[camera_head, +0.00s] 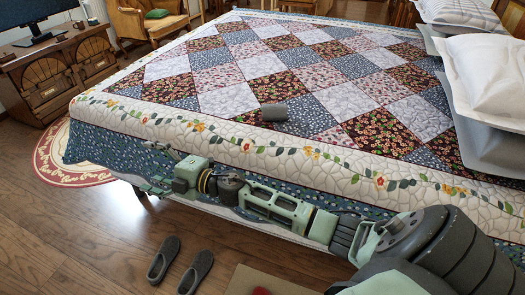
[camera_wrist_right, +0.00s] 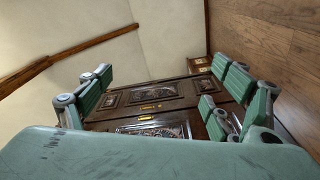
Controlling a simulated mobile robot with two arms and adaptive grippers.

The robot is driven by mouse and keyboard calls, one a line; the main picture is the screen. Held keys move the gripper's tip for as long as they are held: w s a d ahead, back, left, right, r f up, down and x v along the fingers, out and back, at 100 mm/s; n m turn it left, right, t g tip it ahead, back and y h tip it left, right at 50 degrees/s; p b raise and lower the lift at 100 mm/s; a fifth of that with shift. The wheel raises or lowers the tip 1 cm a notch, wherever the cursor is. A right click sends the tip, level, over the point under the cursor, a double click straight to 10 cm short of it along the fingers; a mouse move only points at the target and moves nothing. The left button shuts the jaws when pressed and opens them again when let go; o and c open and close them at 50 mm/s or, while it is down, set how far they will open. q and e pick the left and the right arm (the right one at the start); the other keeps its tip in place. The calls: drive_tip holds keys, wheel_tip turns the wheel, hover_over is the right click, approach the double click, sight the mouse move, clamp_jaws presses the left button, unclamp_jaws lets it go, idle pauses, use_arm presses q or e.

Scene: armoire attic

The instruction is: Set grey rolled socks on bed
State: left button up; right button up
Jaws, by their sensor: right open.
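The grey rolled socks (camera_head: 274,112) lie as a small cylinder on the patchwork quilt of the bed (camera_head: 228,100), a little in from its near edge. My right gripper (camera_head: 158,168) is beside the bed's near side, left of and below the socks in the picture, and apart from them. In the right wrist view its green fingers (camera_wrist_right: 163,75) are spread wide with nothing between them. My left gripper is not in view.
A pair of grey slippers (camera_head: 180,266) is on the wooden floor. White and grey pillows (camera_head: 485,80) lie at the right. A wooden cabinet (camera_head: 62,72) with a screen stands at the left. The right wrist view faces a dark carved armoire (camera_wrist_right: 150,98).

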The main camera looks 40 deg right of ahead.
drive_tip(key=s+d+f+m+g+h, duration=0.1)
drive_tip(key=s+d+f+m+h, duration=0.25)
drive_tip(key=f, duration=0.35)
drive_tip(key=s+d+f+m+g+h, duration=0.1)
drive_tip(key=s+d+f+m+h, duration=0.15)
drive_tip(key=s+f+m, duration=0.35)
drive_tip(key=s+d+f+m+g+h, duration=0.2)
drive_tip(key=s+f+m+h, duration=0.15)
drive_tip(key=f, duration=0.55)
drive_tip(key=s+a+f+m+g, duration=0.1)
drive_tip(key=s+f+g, duration=0.3)
drive_tip(key=s, duration=0.9)
drive_tip(key=s+a+f+m+g, duration=0.2)
drive_tip(key=s+f+m+g, duration=0.2)
drive_tip(key=s+f, duration=0.6)
drive_tip(key=s+g, duration=0.1)
drive_tip(key=s, duration=0.3)
drive_tip(key=shift+f+y, duration=0.3)
drive_tip(key=shift+y, duration=0.05)
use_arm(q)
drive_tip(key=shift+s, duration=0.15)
use_arm(e)
drive_tip(key=shift+s, duration=0.1)
